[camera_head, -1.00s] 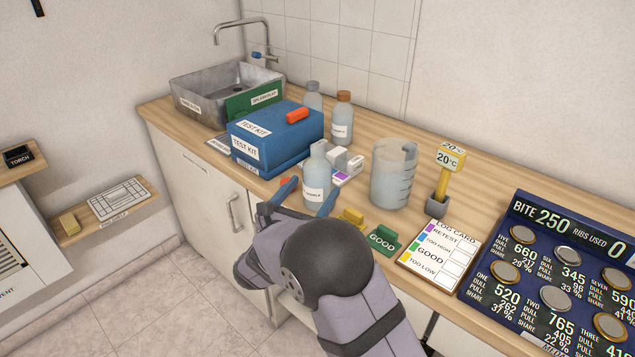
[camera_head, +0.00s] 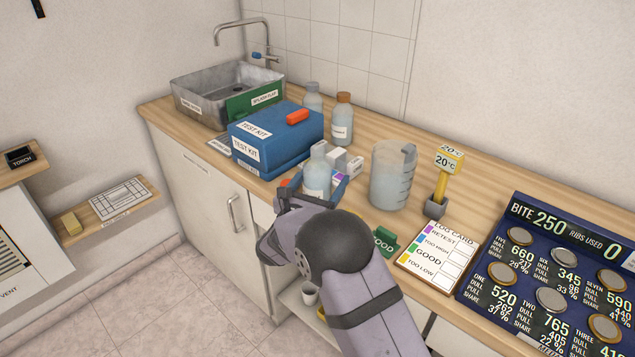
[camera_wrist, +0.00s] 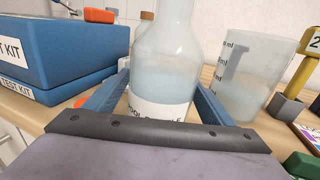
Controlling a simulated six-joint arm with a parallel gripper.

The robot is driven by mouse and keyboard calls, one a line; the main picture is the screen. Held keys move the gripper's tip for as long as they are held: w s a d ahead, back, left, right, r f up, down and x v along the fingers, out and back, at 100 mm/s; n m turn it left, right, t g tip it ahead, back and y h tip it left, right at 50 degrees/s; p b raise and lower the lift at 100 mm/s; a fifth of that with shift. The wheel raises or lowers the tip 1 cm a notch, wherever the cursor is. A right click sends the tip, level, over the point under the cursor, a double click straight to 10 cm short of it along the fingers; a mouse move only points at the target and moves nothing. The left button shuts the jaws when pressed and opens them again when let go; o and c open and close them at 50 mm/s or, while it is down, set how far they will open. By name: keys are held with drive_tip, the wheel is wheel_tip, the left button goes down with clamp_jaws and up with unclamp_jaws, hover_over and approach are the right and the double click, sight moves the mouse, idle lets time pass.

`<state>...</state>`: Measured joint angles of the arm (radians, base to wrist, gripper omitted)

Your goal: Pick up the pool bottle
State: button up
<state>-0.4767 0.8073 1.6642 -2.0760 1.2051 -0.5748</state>
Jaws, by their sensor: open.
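The pool bottle (camera_head: 318,177) is a clear bottle with pale blue liquid and a white label, standing upright on the wooden counter to the right of the blue test kit. In the wrist view the pool bottle (camera_wrist: 162,72) fills the middle, with its label low between my fingers. My gripper (camera_head: 315,188) is open, with one blue finger on each side of the bottle. In the wrist view my gripper (camera_wrist: 160,100) shows a small gap at each finger, though contact is hard to tell. The bottle's base is hidden behind my gripper.
The blue test kit (camera_head: 275,142) stands close on the left. Small white boxes (camera_head: 345,160) sit behind the bottle, and a measuring jug (camera_head: 389,176) stands to the right. Two other bottles, one clear (camera_head: 312,97) and one brown-capped (camera_head: 342,120), stand at the back.

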drive_tip(key=c, duration=1.4)
wheel_tip(320, 180, up, 10)
drive_tip(key=shift+r+b, duration=0.1)
drive_tip(key=shift+b, duration=0.2)
drive_tip(key=w+d+r+p, duration=0.3)
drive_tip(key=d+r+p, duration=0.4)
drive_tip(key=d+p, duration=0.2)
drive_tip(key=shift+d+p, duration=0.2)
drive_tip(key=shift+p, duration=0.2)
